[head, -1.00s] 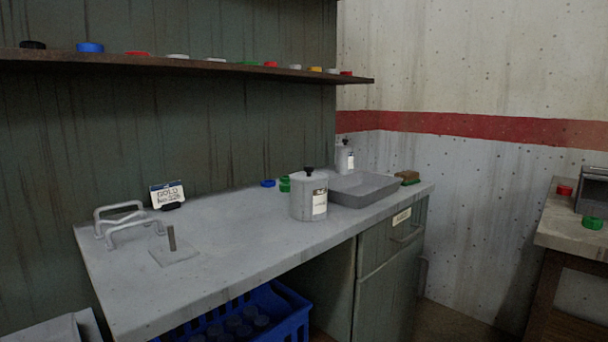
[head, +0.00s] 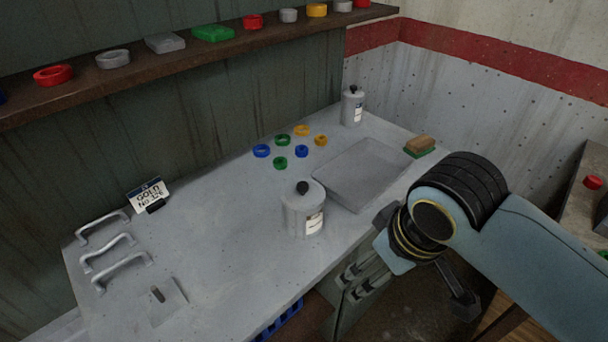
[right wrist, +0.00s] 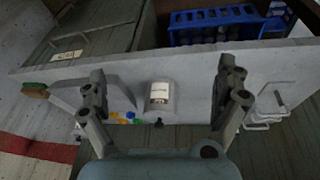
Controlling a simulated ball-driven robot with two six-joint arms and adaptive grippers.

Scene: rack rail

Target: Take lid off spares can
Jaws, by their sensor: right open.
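A grey can (head: 303,218) with a pale label stands upright on the grey worktop in the head view, its lid on, with a black knob (head: 303,188) on top. It also shows in the right wrist view (right wrist: 160,105), upside down and between the fingers. A similar, slimmer can (head: 352,108) stands at the back by the wall. I cannot read the labels to tell which is the spares can. My right gripper (head: 424,256) is open and empty, to the right of the nearer can and apart from it. My left gripper is not in view.
A grey tray (head: 362,172) lies just behind the nearer can. Several coloured rings lie to its left at the back. Handles (head: 122,272), a plate with a peg (head: 165,302) and a sign (head: 148,193) are at the left. A shelf (head: 200,68) runs above.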

